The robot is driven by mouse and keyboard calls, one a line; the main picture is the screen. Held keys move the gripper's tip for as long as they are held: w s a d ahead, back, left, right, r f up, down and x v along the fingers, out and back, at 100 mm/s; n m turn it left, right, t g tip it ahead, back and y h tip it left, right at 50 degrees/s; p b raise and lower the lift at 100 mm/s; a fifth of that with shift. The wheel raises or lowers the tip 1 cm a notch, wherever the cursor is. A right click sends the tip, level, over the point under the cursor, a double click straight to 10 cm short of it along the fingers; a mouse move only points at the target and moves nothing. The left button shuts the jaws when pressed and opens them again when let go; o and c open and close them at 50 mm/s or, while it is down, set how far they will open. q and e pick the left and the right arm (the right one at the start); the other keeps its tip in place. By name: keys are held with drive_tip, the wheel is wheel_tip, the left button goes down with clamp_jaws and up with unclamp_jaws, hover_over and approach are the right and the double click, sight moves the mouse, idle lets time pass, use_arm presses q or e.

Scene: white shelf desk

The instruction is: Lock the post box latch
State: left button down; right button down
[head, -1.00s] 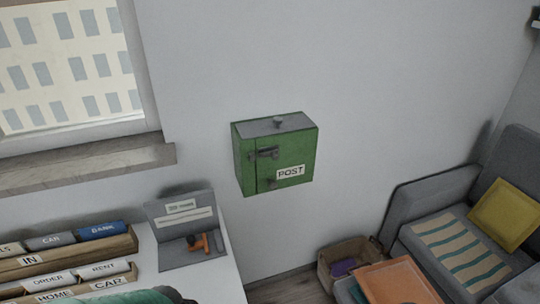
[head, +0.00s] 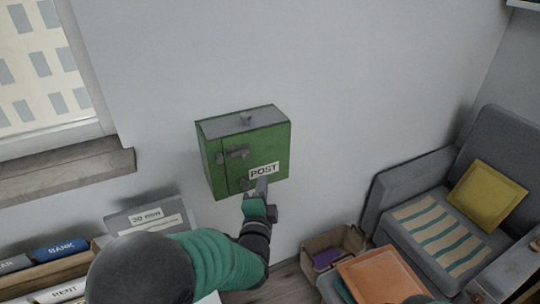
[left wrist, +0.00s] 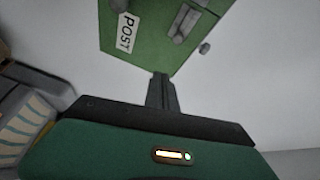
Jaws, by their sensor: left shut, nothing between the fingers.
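The green post box (head: 275,145) is fixed to the wall, its door facing me with a white POST label (head: 263,170). A grey latch (head: 233,154) sits on the upper left of the front and looks roughly horizontal. My left gripper (head: 262,186) is shut and empty, just in front of the box's lower edge, below the label. In the left wrist view the shut fingers (left wrist: 161,90) point at the box's edge, with the latch (left wrist: 187,24) beyond them. Whether the fingers touch the box I cannot tell. My right gripper does not show.
A windowsill (head: 70,173) juts out at the left. The desk's file sorter (head: 20,285) is at lower left, partly behind my arm. A cardboard box (head: 345,240), an orange tray (head: 390,280) and a grey sofa (head: 410,185) are at right. The wall around the box is clear.

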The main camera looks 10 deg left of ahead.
use_arm(q)
drive_tip(key=shift+w+d+r+m+t, duration=0.15)
drive_tip(key=shift+r+m+t, duration=0.2)
drive_tip(key=shift+r, duration=0.25)
drive_tip(key=w+p, duration=0.1)
drive_tip(key=w, duration=0.9)
drive_tip(key=a, duration=0.1)
drive_tip(key=s+a, duration=0.1)
drive_tip(key=a, duration=0.2)
drive_tip(key=shift+s+a+p, duration=0.3)
drive_tip(key=shift+s+p, duration=0.05)
drive_tip(key=shift+p, duration=0.05)
drive_tip(key=shift+f, duration=0.15)
